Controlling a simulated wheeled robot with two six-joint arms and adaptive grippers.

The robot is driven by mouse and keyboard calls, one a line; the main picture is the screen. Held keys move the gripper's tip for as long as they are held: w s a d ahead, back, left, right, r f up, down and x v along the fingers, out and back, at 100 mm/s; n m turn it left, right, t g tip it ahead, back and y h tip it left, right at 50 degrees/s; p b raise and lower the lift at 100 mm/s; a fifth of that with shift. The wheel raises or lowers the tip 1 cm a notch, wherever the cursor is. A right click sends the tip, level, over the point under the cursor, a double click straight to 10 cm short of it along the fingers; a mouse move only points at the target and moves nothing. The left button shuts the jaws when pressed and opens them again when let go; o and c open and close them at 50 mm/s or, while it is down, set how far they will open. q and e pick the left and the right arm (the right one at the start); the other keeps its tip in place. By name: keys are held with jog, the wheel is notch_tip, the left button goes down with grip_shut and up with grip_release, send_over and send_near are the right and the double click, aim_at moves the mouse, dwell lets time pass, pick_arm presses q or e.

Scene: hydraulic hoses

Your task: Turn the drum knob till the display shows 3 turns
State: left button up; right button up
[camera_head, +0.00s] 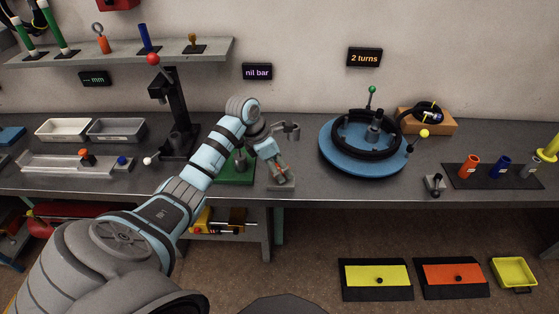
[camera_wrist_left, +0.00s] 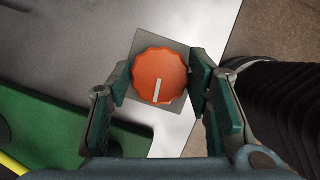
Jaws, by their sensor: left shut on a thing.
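The orange scalloped knob (camera_wrist_left: 160,76) sits on a square grey plate in the left wrist view. Its white pointer line runs from the middle toward the lower edge, tilted slightly. My left gripper (camera_wrist_left: 157,84) is shut on the knob, with one finger pad on each side. In the head view my left gripper (camera_head: 281,168) reaches down to the bench's front edge and mostly hides the knob. The display (camera_head: 364,57) reads "2 turns". The blue drum (camera_head: 337,165) carries a coiled black hose (camera_head: 365,153). My right gripper is not in view.
A green plate (camera_wrist_left: 50,135) lies beside the knob's plate. A grey bracket (camera_head: 290,130) stands just behind my gripper. A black press (camera_head: 178,115) stands to the left. A small lever block (camera_head: 434,184) is right of the drum. Bench between knob and drum is clear.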

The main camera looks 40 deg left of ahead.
pick_arm(q)
jog(key=n+y+p, duration=0.1)
jog(key=n, duration=0.1)
jog(key=n+t+y+p, duration=0.1)
jog(key=n, duration=0.2)
jog(key=shift+d+r+n+p, duration=0.15)
jog(key=shift+r+n+p, duration=0.05)
jog(key=shift+n+p, duration=0.1)
jog(key=shift+f+n+y, duration=0.1)
jog(key=shift+n+y, duration=0.2)
jog(key=shift+n, duration=0.6)
jog(key=shift+f+n, duration=0.15)
jog(key=shift+n, duration=0.25)
jog(key=n+y+b, duration=0.1)
jog(key=n+b, duration=0.2)
jog(key=b, duration=0.3)
jog(key=shift+f, duration=0.15)
jog(key=shift+r+y+b, duration=0.25)
jog(key=shift+y+b, duration=0.05)
jog(key=shift+b, duration=0.3)
jog(key=shift+g, duration=0.3)
jog(key=o, duration=1.1)
jog(key=shift+o, duration=0.2)
